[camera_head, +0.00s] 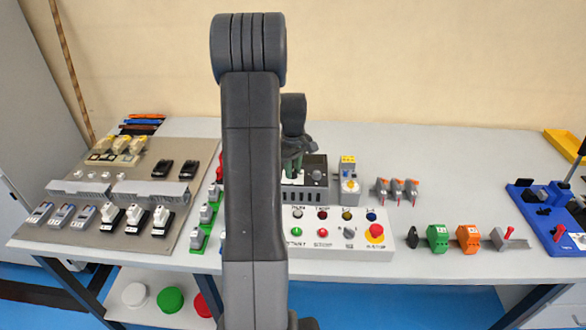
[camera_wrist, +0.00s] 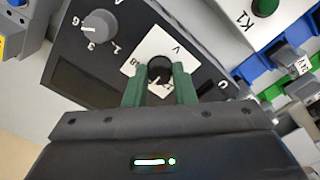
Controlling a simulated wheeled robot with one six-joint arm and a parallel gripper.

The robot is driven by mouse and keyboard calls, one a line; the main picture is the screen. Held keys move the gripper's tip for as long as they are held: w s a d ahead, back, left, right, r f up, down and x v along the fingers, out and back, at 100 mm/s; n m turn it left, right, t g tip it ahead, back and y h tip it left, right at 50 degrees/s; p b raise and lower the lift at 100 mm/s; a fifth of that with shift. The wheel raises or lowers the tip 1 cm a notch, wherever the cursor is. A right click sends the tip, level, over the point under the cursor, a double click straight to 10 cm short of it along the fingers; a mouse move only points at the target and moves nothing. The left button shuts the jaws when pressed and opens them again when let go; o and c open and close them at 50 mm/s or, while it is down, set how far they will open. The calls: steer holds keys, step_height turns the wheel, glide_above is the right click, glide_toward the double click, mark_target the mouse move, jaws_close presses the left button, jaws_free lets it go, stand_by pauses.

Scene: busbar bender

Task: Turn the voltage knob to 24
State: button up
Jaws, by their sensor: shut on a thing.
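The voltage knob (camera_wrist: 159,68) is a black round knob on a white plate marked V (camera_wrist: 176,46) in the wrist view. The plate is on the dark front of a power supply box, which is seen tilted. My gripper (camera_wrist: 161,77) has its two green fingers shut on the knob, one on either side. Part of the plate's scale is hidden by the fingers, and I cannot tell the knob's setting. In the head view my gripper (camera_head: 292,163) reaches down at the power supply box (camera_head: 310,176), hiding its left part and the knob.
A grey knob (camera_wrist: 98,23) sits on the same dark panel. In the head view a white button box (camera_head: 335,243) with a red emergency stop (camera_head: 375,231) stands in front. A breaker (camera_head: 348,181) stands to the right. My arm hides the table's middle.

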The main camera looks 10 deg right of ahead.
mark_target(293, 171)
steer(key=shift+r, duration=0.1)
steer(key=o, duration=1)
step_height(293, 171, up, 14)
steer(key=shift+f+b, duration=0.1)
steer(key=shift+b, duration=0.35)
steer(key=shift+f, duration=0.15)
step_height(293, 171, down, 14)
steer(key=shift+r+p, duration=0.15)
steer(key=shift+p, duration=0.3)
